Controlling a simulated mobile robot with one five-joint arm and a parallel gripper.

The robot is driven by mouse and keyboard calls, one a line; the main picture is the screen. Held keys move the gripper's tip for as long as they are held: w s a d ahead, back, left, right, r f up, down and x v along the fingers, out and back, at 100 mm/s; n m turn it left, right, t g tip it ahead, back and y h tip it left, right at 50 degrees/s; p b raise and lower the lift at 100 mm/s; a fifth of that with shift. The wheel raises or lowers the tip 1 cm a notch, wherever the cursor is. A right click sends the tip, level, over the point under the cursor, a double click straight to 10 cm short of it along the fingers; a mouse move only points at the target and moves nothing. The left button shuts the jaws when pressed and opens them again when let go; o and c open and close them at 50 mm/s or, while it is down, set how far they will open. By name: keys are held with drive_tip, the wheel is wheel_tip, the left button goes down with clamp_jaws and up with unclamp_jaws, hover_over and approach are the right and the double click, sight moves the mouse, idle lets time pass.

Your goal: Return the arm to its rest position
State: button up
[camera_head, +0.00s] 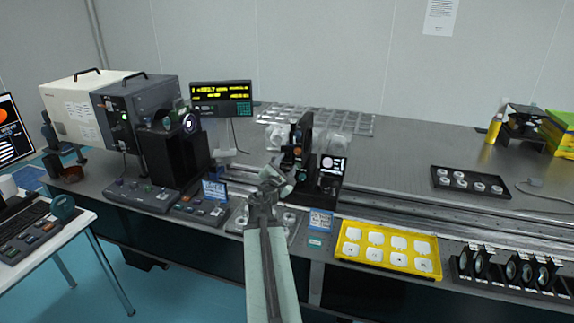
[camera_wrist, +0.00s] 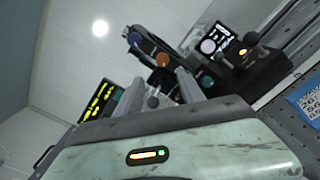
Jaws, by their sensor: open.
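My arm reaches forward from the bottom middle of the head view, over the front edge of the optical table (camera_head: 395,150). My gripper (camera_head: 272,176) is at its far end, just in front of a black optical mount (camera_head: 303,145). In the wrist view my gripper (camera_wrist: 160,95) shows two grey fingers spread apart, with nothing between them. The black mount (camera_wrist: 205,45), with round lenses and a small screen, stands beyond the fingertips. The head view does not show clearly whether the gripper touches anything.
A grey instrument box (camera_head: 140,110) and a yellow-lit display (camera_head: 221,98) stand at the left. A yellow tray (camera_head: 388,248) and a rack of black-framed lenses (camera_head: 510,270) lie at the front right. A black tray (camera_head: 470,184) sits behind. A white side table (camera_head: 50,240) is at the left.

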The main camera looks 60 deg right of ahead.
drive_tip(key=w+a+r+n+t+y+p, duration=0.1)
drive_tip(key=w+a+n+t+y+p, duration=0.3)
drive_tip(key=w+a, duration=1.35)
drive_tip(key=w+a+f+m+t+y, duration=0.1)
drive_tip(key=w+a+f+m, duration=0.2)
drive_tip(key=w+a, duration=0.65)
drive_tip(key=a+f+m+g+y, duration=0.1)
drive_tip(key=a+f+m+y, duration=0.3)
drive_tip(key=a, duration=0.7)
drive_tip(key=a+f+m+g+y, duration=0.1)
drive_tip(key=a+f+m+y, duration=0.1)
drive_tip(key=a+f, duration=0.6)
drive_tip(key=s+a+f+m+g+y, duration=0.2)
drive_tip(key=s+a, duration=0.4)
drive_tip(key=a, duration=0.3)
drive_tip(key=s+a+f+m+g+y, duration=0.3)
drive_tip(key=s+a+m+g+y, duration=0.1)
drive_tip(key=a, duration=0.5)
drive_tip(key=shift+s+a+f+m+g+y, duration=0.2)
drive_tip(key=shift+s+m+g+y, duration=0.3)
drive_tip(key=shift+s, duration=0.7)
drive_tip(key=shift+d, duration=0.25)
